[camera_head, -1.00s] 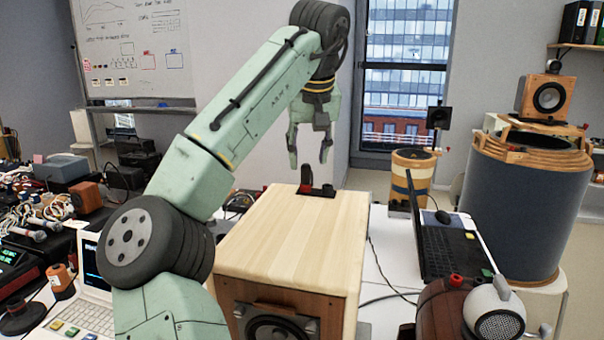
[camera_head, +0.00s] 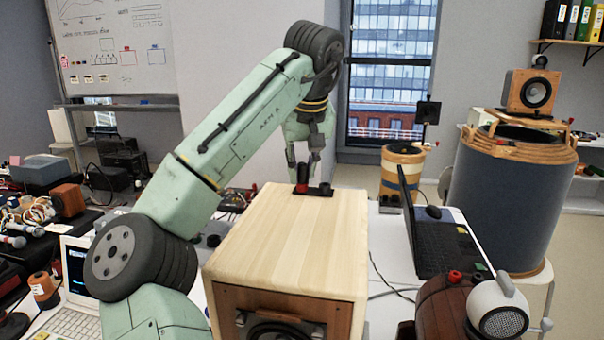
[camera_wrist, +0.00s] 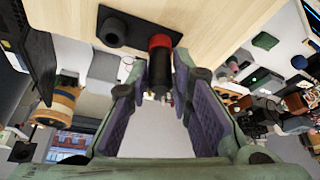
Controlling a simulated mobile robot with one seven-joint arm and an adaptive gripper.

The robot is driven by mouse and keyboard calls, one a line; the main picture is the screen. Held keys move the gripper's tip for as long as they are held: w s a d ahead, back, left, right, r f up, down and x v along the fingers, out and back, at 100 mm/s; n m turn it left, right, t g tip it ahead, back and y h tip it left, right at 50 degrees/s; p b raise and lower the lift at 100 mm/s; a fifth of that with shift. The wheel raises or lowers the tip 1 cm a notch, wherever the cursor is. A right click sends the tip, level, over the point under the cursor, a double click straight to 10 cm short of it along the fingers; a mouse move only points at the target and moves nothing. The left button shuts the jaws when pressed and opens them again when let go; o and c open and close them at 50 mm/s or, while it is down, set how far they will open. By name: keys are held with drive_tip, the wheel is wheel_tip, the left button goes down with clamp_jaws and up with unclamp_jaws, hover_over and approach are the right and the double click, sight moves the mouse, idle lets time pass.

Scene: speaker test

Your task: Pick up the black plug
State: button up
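The black plug (camera_head: 303,174) stands upright on a black plate (camera_head: 315,191) near the far edge of the wooden speaker box top (camera_head: 285,235). It has a red collar at its base. My gripper (camera_head: 303,160) is above it, pointing down, with one finger on each side of the plug's upper end. In the wrist view the plug (camera_wrist: 158,68) shows between the fingertips of my open gripper (camera_wrist: 160,82), with gaps on both sides. A short black socket (camera_wrist: 112,31) sits beside the plug on the plate.
An open laptop (camera_head: 435,240) stands right of the box. A brown barrel-shaped thing (camera_head: 445,308) and a white round speaker (camera_head: 500,312) are at front right. Cluttered equipment fills the left side. The wooden top in front of the plate is clear.

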sight(302, 163)
clamp_jaws()
drive_tip(key=shift+r, duration=0.15)
drive_tip(key=shift+r, duration=0.7)
drive_tip(key=shift+b+v, duration=0.45)
drive_tip(key=shift+v, duration=0.5)
drive_tip(key=s+a+r+b, duration=0.1)
drive_tip(key=s+a+b, duration=0.2)
drive_tip(key=s, duration=1.2)
drive_tip(key=shift+a+r, duration=0.25)
drive_tip(key=shift+a, duration=0.15)
drive_tip(key=shift+r, duration=0.1)
wheel_tip(302, 163, up, 4)
drive_tip(key=p, duration=0.4)
